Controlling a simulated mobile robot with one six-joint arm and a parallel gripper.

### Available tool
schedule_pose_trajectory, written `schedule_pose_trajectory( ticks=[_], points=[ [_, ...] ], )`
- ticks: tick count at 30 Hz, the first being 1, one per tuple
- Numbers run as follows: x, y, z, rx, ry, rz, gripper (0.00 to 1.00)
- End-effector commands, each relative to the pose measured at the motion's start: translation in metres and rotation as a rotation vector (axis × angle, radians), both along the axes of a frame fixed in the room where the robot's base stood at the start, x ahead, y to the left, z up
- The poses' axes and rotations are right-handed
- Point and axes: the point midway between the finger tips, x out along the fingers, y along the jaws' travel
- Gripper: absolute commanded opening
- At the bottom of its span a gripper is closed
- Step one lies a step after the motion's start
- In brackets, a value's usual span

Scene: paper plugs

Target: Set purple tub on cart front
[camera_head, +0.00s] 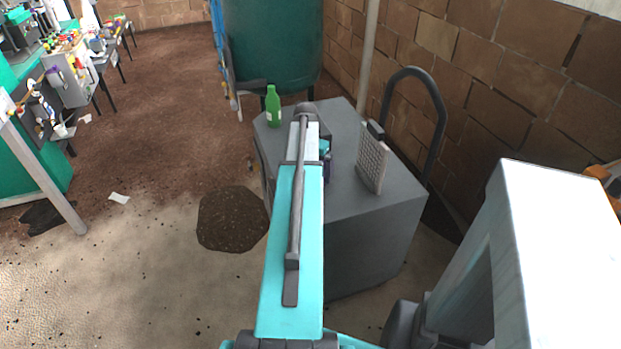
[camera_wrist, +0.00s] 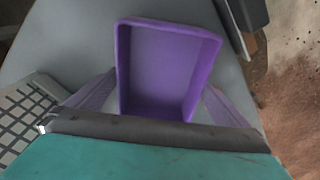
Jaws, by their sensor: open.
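The purple tub (camera_wrist: 168,68) is an open, empty rectangular tub on the grey top of the cart (camera_head: 350,195). In the head view, my arm hides nearly all of it; only a small dark purple patch (camera_head: 327,167) shows beside the arm. In the wrist view, my gripper (camera_wrist: 160,82) is open, with one finger on the left of the tub and one on its right. Whether the fingers touch its walls I cannot tell. The near end of the tub is hidden behind my gripper body.
A green bottle (camera_head: 272,108) stands at the cart top's far left. A pale keyboard-like gridded panel (camera_head: 372,163) stands right of the tub. A dark curved handle (camera_head: 432,100) rises on the cart's right, near the brick wall. The cart top's near part looks clear.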

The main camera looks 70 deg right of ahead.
Motion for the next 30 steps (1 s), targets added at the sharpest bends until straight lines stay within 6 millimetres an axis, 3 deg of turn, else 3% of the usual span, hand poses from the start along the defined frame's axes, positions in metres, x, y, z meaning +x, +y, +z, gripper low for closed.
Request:
schedule_pose_trajectory(
  ticks=[13,20,30],
  points=[
    [0.0001,-0.0001,0.0004,0.000,0.000,0.000,1.00],
    [0.0001,-0.0001,0.0007,-0.001,0.000,0.000,0.62],
    [0.0001,-0.0003,0.0030,-0.001,0.000,0.000,0.62]
  ],
)
